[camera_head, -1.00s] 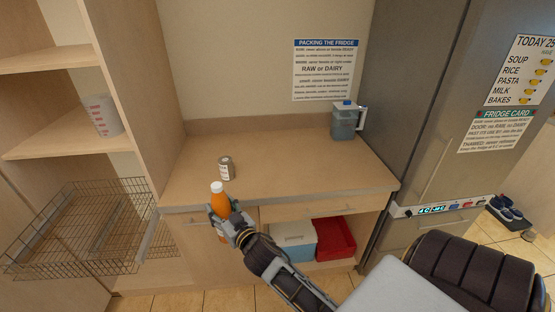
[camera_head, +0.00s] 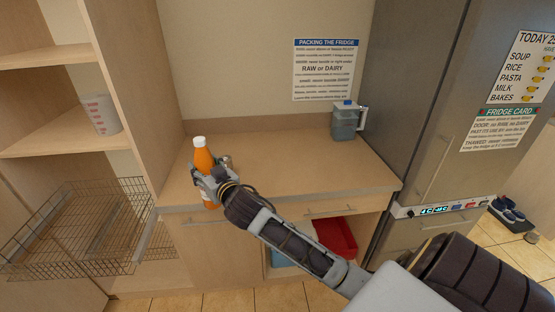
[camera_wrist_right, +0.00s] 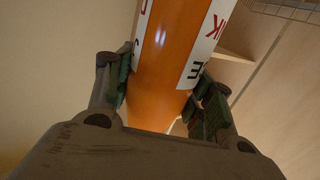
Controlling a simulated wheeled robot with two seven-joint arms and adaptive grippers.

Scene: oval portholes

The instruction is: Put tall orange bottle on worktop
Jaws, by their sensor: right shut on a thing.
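The tall orange bottle (camera_head: 203,159) with a white cap is upright at the left front of the worktop (camera_head: 290,165) in the head view. My right gripper (camera_head: 207,184) is shut on it around its lower middle. In the right wrist view the orange bottle (camera_wrist_right: 170,65) with its white lettered label fills the space between both finger pads. Whether its base touches the worktop is hard to tell. My left gripper is not in view.
A grey-blue jug (camera_head: 345,121) stands at the back right. The worktop's middle is clear. A wire basket (camera_head: 75,232) juts out at left; a red bin (camera_head: 336,238) sits below.

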